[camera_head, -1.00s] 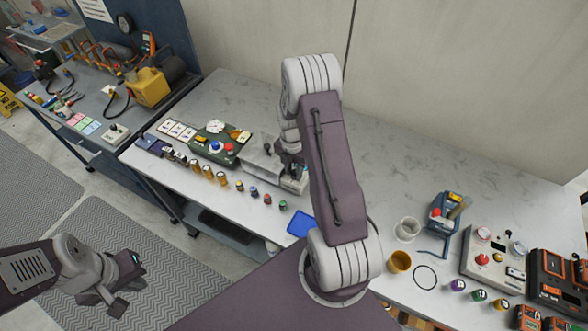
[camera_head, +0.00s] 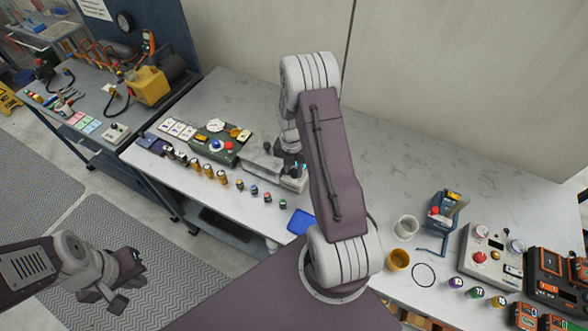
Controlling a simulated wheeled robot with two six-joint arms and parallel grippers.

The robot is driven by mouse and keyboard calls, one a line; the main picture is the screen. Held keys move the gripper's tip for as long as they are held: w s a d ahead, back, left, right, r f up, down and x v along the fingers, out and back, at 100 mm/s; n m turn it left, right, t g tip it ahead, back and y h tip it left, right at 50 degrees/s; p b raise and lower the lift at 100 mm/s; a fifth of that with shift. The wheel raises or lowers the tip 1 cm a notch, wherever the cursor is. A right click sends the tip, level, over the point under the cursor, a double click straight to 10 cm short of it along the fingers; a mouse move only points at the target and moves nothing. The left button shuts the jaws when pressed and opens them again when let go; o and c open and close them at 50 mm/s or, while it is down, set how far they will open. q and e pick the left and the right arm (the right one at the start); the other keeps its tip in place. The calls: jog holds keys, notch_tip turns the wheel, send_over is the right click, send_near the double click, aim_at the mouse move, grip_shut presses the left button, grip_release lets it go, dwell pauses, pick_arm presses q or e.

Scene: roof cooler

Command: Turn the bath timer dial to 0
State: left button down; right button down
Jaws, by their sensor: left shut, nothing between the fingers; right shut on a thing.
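The grey metal bath (camera_head: 262,164) sits on the bench, left of my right forearm. My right gripper (camera_head: 292,167) is down at the bath's right end, where its front controls are. It is shut on a small part there, which I take to be the bath timer dial. The dial itself is hidden by the fingers, so its pointer and the 0 mark cannot be read. My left gripper (camera_head: 127,282) is shut and empty, low at the left over the floor mat, far from the bath.
A green panel (camera_head: 232,142) with gauge and knobs stands left of the bath. Several small bottles and caps line the bench's front edge, with a blue tray (camera_head: 300,222) near them. A control box (camera_head: 483,258) and orange-black chargers stand at right. The back of the bench is clear.

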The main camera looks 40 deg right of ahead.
aim_at(293, 171)
jog(key=c, duration=1.4)
grip_release()
jog(key=shift+w+r, duration=0.1)
jog(key=shift+w, duration=0.05)
notch_tip(293, 171, up, 9)
jog(key=shift+a+b, duration=0.1)
jog(key=shift+b, duration=0.6)
